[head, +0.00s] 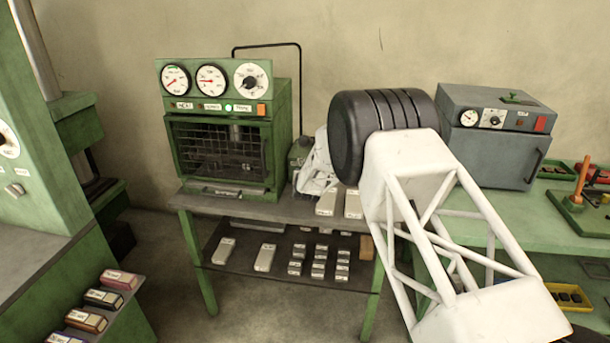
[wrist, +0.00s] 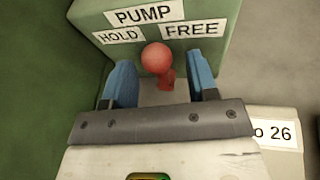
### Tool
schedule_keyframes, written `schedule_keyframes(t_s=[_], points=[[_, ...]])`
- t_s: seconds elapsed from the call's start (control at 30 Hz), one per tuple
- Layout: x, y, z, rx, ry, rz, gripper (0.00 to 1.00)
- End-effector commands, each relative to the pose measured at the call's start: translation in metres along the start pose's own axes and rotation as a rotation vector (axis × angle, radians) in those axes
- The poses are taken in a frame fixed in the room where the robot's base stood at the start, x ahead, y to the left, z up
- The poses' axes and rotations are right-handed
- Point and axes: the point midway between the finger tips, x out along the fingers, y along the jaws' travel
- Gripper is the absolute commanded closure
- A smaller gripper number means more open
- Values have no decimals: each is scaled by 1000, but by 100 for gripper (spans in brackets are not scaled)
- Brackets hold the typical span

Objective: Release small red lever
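The small red lever (wrist: 156,58) has a round knob and stands at the front of a green pump box (wrist: 215,17). Its knob lies below and between the HOLD label (wrist: 118,35) and the FREE label (wrist: 192,30), under the PUMP label (wrist: 144,14). My gripper (wrist: 159,64) is open, with one blue finger on each side of the lever. A gap shows between each finger and the knob. In the head view the pump box (head: 299,150) is partly covered by my arm, and the lever is hidden there.
Pale labelled blocks (head: 327,203) lie in front, one close to my gripper's right in the wrist view (wrist: 278,130). A grey oven (head: 495,135) stands at right.

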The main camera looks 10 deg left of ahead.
Motion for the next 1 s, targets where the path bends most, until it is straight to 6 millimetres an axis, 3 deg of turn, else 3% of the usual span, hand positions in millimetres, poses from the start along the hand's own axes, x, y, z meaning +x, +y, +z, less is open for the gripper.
schedule_keyframes(t_s=[0.47,1.0], points=[[-5,0,0,0,0,0,47],[-42,0,1,0,-1,1,47]])
